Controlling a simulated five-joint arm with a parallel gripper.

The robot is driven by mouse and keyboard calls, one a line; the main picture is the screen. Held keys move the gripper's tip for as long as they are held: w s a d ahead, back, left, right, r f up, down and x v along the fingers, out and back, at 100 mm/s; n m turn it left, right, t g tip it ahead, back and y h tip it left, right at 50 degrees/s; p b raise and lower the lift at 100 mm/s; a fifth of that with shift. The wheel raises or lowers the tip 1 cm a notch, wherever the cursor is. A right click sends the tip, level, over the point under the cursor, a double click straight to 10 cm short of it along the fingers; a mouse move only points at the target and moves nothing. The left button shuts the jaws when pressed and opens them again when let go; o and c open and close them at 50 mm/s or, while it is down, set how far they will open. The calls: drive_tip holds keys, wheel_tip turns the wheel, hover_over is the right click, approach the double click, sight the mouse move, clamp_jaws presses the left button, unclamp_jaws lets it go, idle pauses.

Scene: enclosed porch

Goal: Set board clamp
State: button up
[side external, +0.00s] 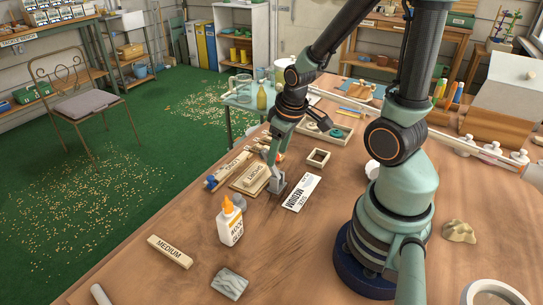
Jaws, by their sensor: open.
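My gripper (275,181) points down over the wooden workbench (330,240), by the right end of a small stack of pale boards. Its jaws are open; the fingertips are small here, and I cannot tell whether they touch anything. The upper board (254,173) of the stack carries dark lettering and lies on a wider board (240,187). A grey metal piece by the fingertips may be part of the gripper or a clamp; I cannot tell which. No clamp is clearly recognisable.
A white card marked MEDIUM (301,192) lies right of the gripper. A glue bottle (230,224) stands in front, with a MEDIUM block (170,251) and a grey block (230,283) nearer. A small square frame (318,158) lies behind.

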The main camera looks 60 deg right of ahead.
drive_tip(key=v, duration=1.2)
drive_tip(key=w+f+g, duration=0.1)
drive_tip(key=f, duration=0.3)
drive_tip(key=w+f+g, duration=0.1)
drive_tip(key=f, duration=0.3)
drive_tip(key=w+d+f+y, duration=0.1)
drive_tip(key=f, duration=0.2)
drive_tip(key=shift+w+f+g, duration=0.3)
drive_tip(key=shift+f+g, duration=0.1)
idle(0.4)
clamp_jaws()
idle(1.3)
